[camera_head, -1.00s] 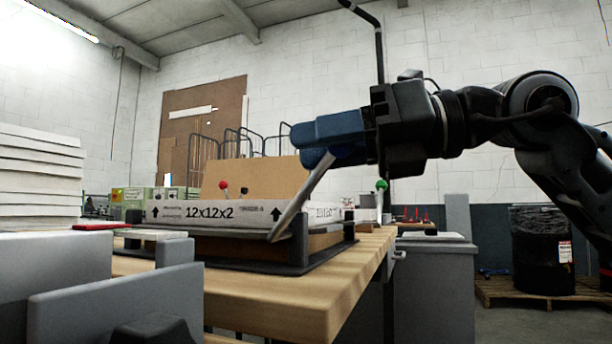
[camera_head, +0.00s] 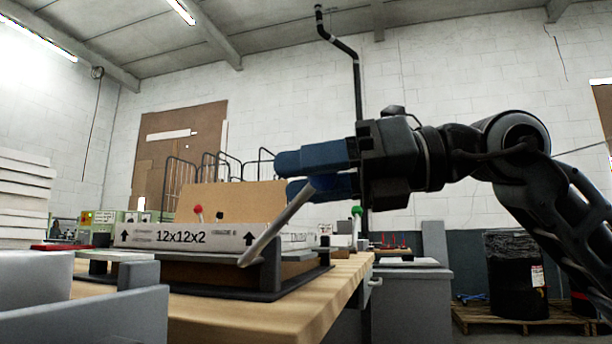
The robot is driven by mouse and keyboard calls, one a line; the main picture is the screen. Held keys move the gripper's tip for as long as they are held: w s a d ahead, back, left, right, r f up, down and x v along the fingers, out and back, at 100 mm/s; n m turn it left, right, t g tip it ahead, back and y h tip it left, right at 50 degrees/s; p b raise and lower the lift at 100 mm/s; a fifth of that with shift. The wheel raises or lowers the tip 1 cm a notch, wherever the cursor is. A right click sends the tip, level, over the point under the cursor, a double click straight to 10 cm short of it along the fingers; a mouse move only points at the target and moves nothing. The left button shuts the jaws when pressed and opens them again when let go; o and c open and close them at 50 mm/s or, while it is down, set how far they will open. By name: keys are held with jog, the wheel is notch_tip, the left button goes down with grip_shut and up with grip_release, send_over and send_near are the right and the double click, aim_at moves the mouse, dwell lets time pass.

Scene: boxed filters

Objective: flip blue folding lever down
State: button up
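A grey bar-shaped lever (camera_head: 273,225) slants up to the right at the front of a dark fixture (camera_head: 240,291) on the wooden bench. I cannot make out blue on its visible part. My gripper (camera_head: 292,173) comes in from the right, with two blue fingers, one above the other. The lever's upper end meets the lower finger and overlaps it in the picture. Whether the fingers close on it is hidden. A white box strip marked 12x12x2 (camera_head: 181,237) lies in the fixture behind the lever.
The wooden bench (camera_head: 305,312) has bare room at its front right. A red-knobbed (camera_head: 198,210) and a green-knobbed (camera_head: 356,211) post stand near the fixture. Grey bins (camera_head: 100,318) fill the front left. A black drum (camera_head: 517,275) stands on a pallet at right.

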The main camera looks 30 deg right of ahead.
jog(key=shift+o, duration=1.1)
jog(key=shift+a, duration=0.1)
jog(key=f+p+v, duration=0.1)
jog(key=v, duration=0.6)
jog(key=shift+s+d+r+p, duration=0.25)
jog(key=shift+d+r+p, duration=0.1)
jog(key=shift+r, duration=0.15)
